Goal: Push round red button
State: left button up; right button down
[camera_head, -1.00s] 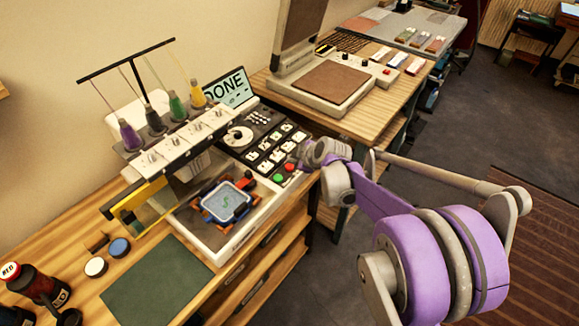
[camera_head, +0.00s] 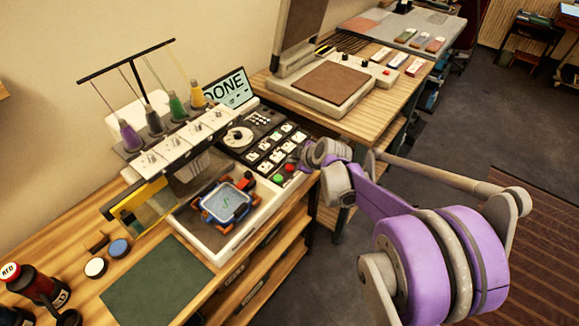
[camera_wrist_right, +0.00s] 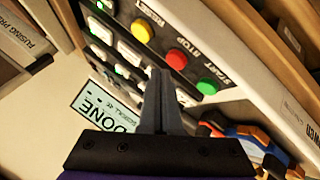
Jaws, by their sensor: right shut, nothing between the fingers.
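The round red button (camera_head: 290,167) is on the dark control panel of the embroidery machine (camera_head: 232,245), beside a green button (camera_head: 278,178). In the right wrist view the red button (camera_wrist_right: 177,58) sits between a yellow button (camera_wrist_right: 142,29) and the green one (camera_wrist_right: 207,86), near the label STOP. My right gripper (camera_wrist_right: 162,73) is shut and empty, its tips just beside the red button; I cannot tell whether they touch it. In the head view the right gripper is small and partly hidden by its own wrist. My left gripper is not in view.
The machine's screen (camera_head: 226,88) reads DONE. A hooped blue fabric piece (camera_head: 225,202) lies on the machine bed. Thread cones (camera_head: 177,107) stand at the back. A heat press (camera_head: 330,84) is on the table behind. Open floor lies to the right.

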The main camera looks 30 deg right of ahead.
aim_at(292, 169)
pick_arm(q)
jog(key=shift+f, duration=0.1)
pick_arm(e)
jog(key=shift+f, duration=0.1)
dwell(0.5)
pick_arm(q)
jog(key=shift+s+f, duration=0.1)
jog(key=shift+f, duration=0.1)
pick_arm(e)
jog(key=shift+f, duration=0.3)
pick_arm(q)
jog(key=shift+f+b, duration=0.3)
jog(key=shift+b, duration=0.2)
pick_arm(e)
jog(key=shift+f, duration=0.4)
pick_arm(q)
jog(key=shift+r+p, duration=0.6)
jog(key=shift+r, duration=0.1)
pick_arm(e)
jog(key=shift+r, duration=0.8)
jog(key=shift+r+p, duration=1.7)
jog(key=shift+r, duration=0.9)
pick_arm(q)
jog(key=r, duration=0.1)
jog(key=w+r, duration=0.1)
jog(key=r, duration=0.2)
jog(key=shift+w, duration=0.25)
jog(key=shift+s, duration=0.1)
pick_arm(e)
jog(key=shift+f, duration=0.1)
